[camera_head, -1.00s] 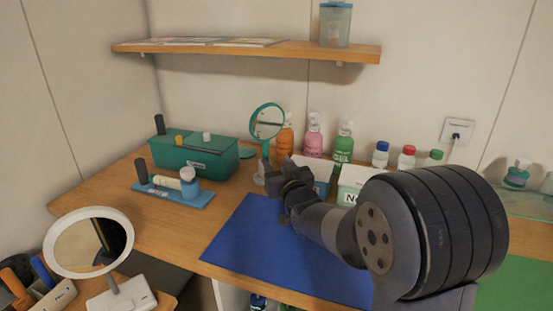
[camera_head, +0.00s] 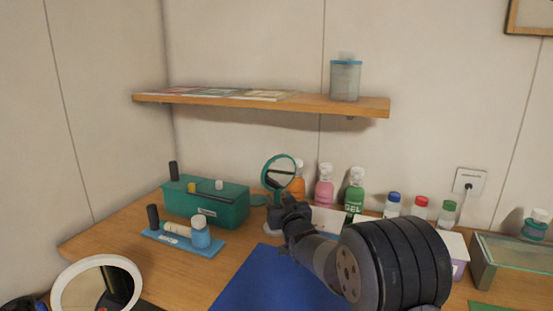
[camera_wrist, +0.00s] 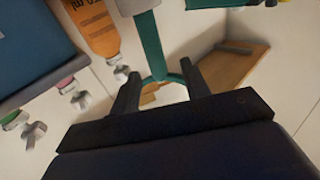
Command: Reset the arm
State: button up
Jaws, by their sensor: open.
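My gripper (camera_head: 288,207) is at the end of my outstretched arm, over the back of the counter in the head view. It is in front of a green-rimmed round mirror (camera_head: 267,180) and overlaps its lower part. In the wrist view my gripper (camera_wrist: 161,84) has its two dark fingers spread apart. The picture there is upside down. The mirror's green stem (camera_wrist: 150,45) and part of its ring show beyond and between the fingers; I cannot tell whether they touch. Nothing is clearly held.
Pink (camera_head: 324,190) and green (camera_head: 354,192) bottles stand by the wall, with capped bottles to their right. A teal box (camera_head: 229,206) and blue tray (camera_head: 196,248) are left. A shelf (camera_head: 300,103) hangs above. The blue mat (camera_head: 262,285) is bare where visible.

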jog(key=shift+x, duration=1.25)
jog(key=shift+r+p, duration=0.2)
jog(key=shift+p, duration=0.1)
jog(key=shift+s, duration=0.15)
